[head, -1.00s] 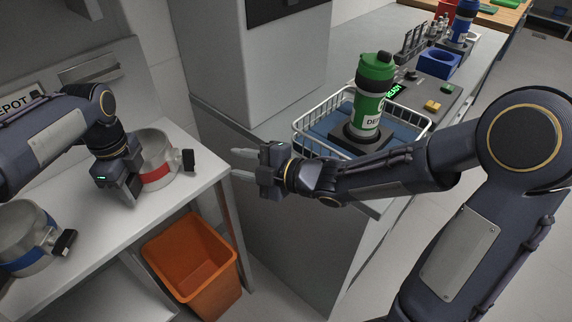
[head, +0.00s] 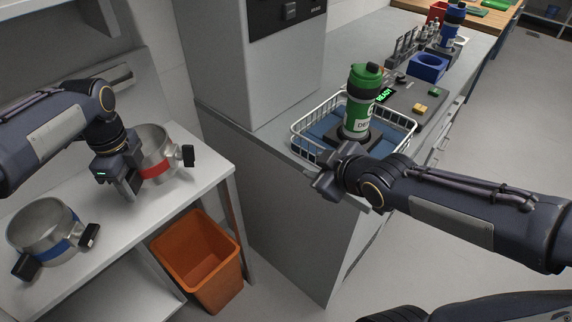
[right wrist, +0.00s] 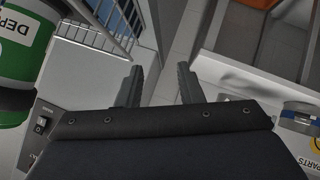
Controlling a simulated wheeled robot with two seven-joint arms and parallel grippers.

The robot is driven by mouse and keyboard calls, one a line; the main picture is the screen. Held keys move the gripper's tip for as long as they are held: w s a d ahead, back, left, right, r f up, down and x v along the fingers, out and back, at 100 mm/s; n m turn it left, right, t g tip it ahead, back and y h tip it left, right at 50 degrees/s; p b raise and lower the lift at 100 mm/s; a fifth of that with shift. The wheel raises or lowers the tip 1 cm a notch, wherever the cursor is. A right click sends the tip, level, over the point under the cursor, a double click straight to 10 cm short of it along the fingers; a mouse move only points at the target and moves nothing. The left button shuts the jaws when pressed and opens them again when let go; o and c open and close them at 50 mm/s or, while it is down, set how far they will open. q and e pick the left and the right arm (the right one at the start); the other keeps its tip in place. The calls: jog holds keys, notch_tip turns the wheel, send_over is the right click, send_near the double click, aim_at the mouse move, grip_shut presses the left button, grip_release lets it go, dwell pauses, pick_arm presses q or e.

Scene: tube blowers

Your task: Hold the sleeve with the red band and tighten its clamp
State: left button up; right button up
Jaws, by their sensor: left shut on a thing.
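The metal sleeve with the red band (head: 157,168) stands upright on the white shelf at the left in the head view. A black clamp block (head: 188,156) sticks out on its right side. My left gripper (head: 130,188) is shut at the sleeve's near left side. The part between its fingers is hidden by the gripper itself. My right gripper (head: 322,186) is to the right, beside the counter's front edge, well apart from the sleeve. In the right wrist view its two fingers (right wrist: 160,84) are apart with nothing between them.
A second sleeve with a blue band (head: 62,250) stands on the shelf (head: 130,240), nearer. An orange bin (head: 205,265) is on the floor. A wire basket (head: 300,140) and a green bottle (head: 358,100) are on the counter close to my right gripper.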

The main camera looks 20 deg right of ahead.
jog(key=shift+s+d+r+m, duration=0.1)
jog(key=shift+s+d+m, duration=0.1)
jog(key=shift+s+m, duration=0.35)
jog(key=n+g+y, duration=0.5)
jog(key=g+y, duration=0.3)
jog(key=g, duration=0.3)
send_near(193, 150)
jog(key=x, duration=1.1)
jog(key=shift+c, duration=0.4)
grip_shut()
